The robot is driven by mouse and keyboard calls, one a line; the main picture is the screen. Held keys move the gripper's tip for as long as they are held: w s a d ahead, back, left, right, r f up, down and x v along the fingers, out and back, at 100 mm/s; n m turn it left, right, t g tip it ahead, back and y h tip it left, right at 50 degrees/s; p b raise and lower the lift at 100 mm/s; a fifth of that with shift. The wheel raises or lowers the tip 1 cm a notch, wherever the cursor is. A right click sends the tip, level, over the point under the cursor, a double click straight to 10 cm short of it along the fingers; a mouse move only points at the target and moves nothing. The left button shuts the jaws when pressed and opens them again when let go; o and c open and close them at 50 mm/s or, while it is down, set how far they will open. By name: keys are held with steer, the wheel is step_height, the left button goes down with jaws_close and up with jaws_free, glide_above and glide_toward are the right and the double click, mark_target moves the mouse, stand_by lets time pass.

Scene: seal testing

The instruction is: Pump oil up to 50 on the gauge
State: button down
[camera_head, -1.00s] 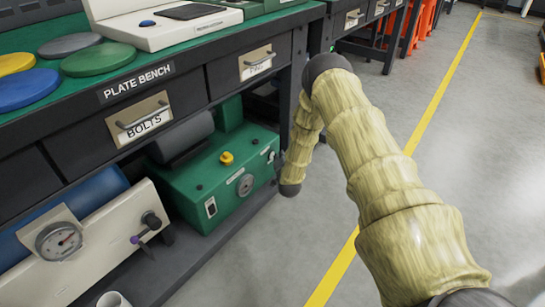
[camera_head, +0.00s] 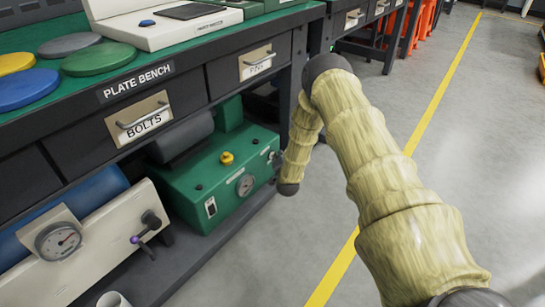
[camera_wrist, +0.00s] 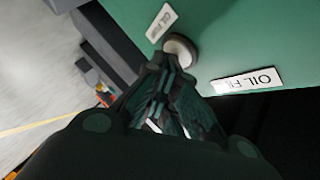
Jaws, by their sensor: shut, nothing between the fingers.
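The gauge's reading is too small to make out. In the wrist view, my gripper (camera_wrist: 175,65) is shut and empty. Its fingertips are at a round grey-white button-like part (camera_wrist: 181,50) on the green side (camera_wrist: 235,35). I cannot tell whether they touch it. A label (camera_wrist: 247,82) reading "OIL FIL…" sits to the right of that part, and another label (camera_wrist: 161,22) to its upper left. The head view hides my fingertips.
The plate bench (camera_head: 200,60) with drawers overhangs the machine. Floor right of the bench is open, with a yellow line (camera_head: 440,85).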

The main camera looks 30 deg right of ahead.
stand_by(0.5)
steer(key=shift+s+d+p, duration=0.25)
steer(key=shift+s+p, duration=0.2)
steer(key=shift+s, duration=0.2)
steer(key=shift+s, duration=0.15)
steer(key=shift+s+d+p, duration=0.3)
steer(key=shift+s+p, duration=0.05)
steer(key=shift+s, duration=0.4)
steer(key=shift+s+d+p, duration=0.35)
steer(key=shift+s, duration=0.35)
steer(key=shift+s+d+p, duration=0.3)
steer(key=shift+s+p, duration=0.05)
steer(key=shift+s, duration=0.4)
